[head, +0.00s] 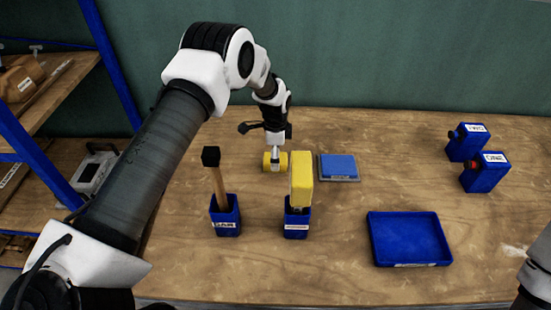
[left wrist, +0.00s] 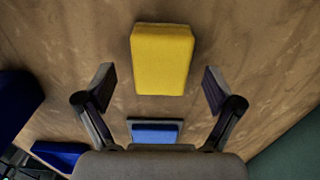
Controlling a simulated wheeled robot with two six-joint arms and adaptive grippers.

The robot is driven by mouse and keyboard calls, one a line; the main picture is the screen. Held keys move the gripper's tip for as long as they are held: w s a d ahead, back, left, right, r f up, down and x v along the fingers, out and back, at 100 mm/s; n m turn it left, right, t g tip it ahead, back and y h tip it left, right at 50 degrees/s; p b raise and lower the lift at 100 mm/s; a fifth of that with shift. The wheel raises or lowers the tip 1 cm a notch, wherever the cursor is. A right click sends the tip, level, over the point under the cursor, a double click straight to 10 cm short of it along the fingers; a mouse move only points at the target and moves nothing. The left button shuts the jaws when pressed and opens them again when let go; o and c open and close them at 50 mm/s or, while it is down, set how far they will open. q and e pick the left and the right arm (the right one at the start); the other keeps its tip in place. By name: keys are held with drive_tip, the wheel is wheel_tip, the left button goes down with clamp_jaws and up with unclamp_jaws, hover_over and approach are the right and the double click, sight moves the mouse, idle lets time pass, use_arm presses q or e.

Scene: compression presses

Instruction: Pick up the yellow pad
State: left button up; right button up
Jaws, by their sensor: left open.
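A yellow block, the pad (left wrist: 163,58), lies just ahead of my open left gripper (left wrist: 160,90) in the left wrist view, with nothing between the fingers. In the head view my left gripper (head: 275,146) is over the back middle of the table, and a small yellow piece (head: 284,161) shows directly below it, its middle covered by a pale part. I cannot tell whether they touch. Another yellow block (head: 301,178) stands upright in a blue holder (head: 297,222), nearer the front. My right gripper is out of view; only part of that arm shows at lower right.
A blue pad on a grey plate (head: 339,167) lies just right of the gripper; it also shows in the left wrist view (left wrist: 155,132). A black-headed tool (head: 215,170) stands in another blue holder (head: 225,215). A blue tray (head: 408,240) and two blue boxes (head: 484,172) are at right.

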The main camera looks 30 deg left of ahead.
use_arm(q)
wheel_tip(320, 180, down, 2)
drive_tip(key=shift+w+a+f, duration=0.1)
drive_tip(key=shift+f, duration=0.1)
drive_tip(key=shift+r, duration=0.1)
drive_tip(key=c, duration=0.9)
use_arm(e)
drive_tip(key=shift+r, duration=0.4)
use_arm(q)
drive_tip(key=shift+c, duration=0.5)
drive_tip(key=shift+r+b, duration=0.5)
drive_tip(key=shift+s+r+b, duration=0.15)
drive_tip(key=shift+r+b, duration=0.2)
drive_tip(key=shift+r, duration=0.25)
drive_tip(key=shift+s+r+b, duration=0.15)
drive_tip(key=shift+r+b, duration=0.15)
drive_tip(key=shift+r, duration=0.25)
drive_tip(key=s+d+b, duration=0.1)
drive_tip(key=s, duration=0.4)
drive_tip(key=s+d+r+b, duration=0.1)
drive_tip(key=s, duration=0.4)
drive_tip(key=s+d+b, duration=0.1)
drive_tip(key=s+d, duration=0.1)
drive_tip(key=s, duration=0.3)
drive_tip(key=shift+r+b, duration=0.35)
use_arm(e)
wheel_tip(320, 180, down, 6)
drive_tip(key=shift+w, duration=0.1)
